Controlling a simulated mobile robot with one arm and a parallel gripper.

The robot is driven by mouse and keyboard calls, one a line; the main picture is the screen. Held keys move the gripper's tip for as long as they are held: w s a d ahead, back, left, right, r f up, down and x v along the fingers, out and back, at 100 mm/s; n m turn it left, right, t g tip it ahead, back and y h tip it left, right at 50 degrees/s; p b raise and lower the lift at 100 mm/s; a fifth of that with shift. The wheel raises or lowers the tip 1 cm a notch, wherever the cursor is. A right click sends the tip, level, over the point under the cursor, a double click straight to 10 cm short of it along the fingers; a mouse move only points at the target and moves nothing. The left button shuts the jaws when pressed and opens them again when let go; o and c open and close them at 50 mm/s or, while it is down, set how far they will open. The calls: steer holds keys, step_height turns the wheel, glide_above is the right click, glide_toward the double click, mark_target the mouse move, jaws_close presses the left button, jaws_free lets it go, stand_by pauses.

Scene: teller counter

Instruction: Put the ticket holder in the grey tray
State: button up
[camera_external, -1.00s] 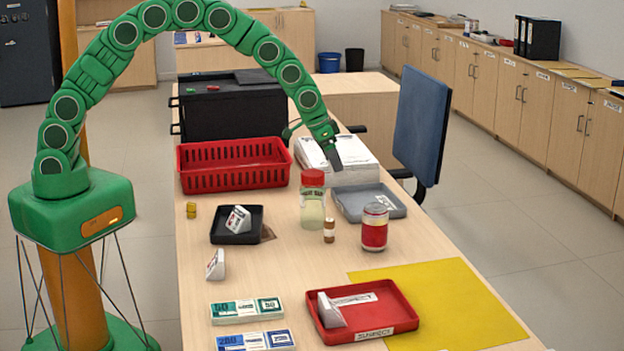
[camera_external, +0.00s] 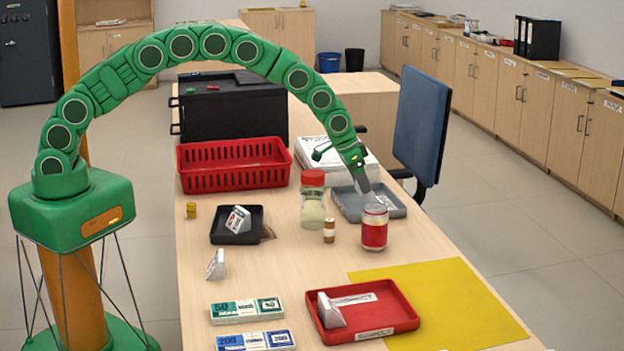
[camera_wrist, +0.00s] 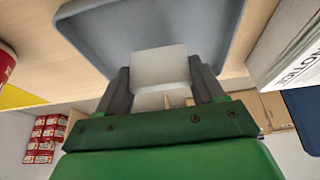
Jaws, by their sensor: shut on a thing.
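The grey tray (camera_external: 346,202) lies on the counter behind the red-lidded jar and the red-labelled jar. My gripper (camera_external: 364,187) is over it, pointing down; it also shows in the wrist view (camera_wrist: 160,88). There its fingers are shut on a pale block, which looks like a ticket holder (camera_wrist: 158,66), with the grey tray (camera_wrist: 95,28) beyond. I cannot tell how high the block is above the tray floor. In the external view the held piece is barely visible. Other white wedge-shaped holders sit in the black tray (camera_external: 229,238), on the counter (camera_external: 216,266) and in the red tray (camera_external: 331,312).
The red-labelled jar (camera_external: 374,230) stands close in front of the grey tray. A paper stack (camera_external: 330,152) lies behind. A red basket (camera_external: 225,178) is at the left.

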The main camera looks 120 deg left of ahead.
steer(key=shift+w+a+f, duration=0.25)
steer(key=shift+f, duration=1.55)
steer(key=o, duration=1)
steer(key=shift+f, duration=0.1)
steer(key=shift+o, duration=0.2)
steer(key=v, duration=1.2)
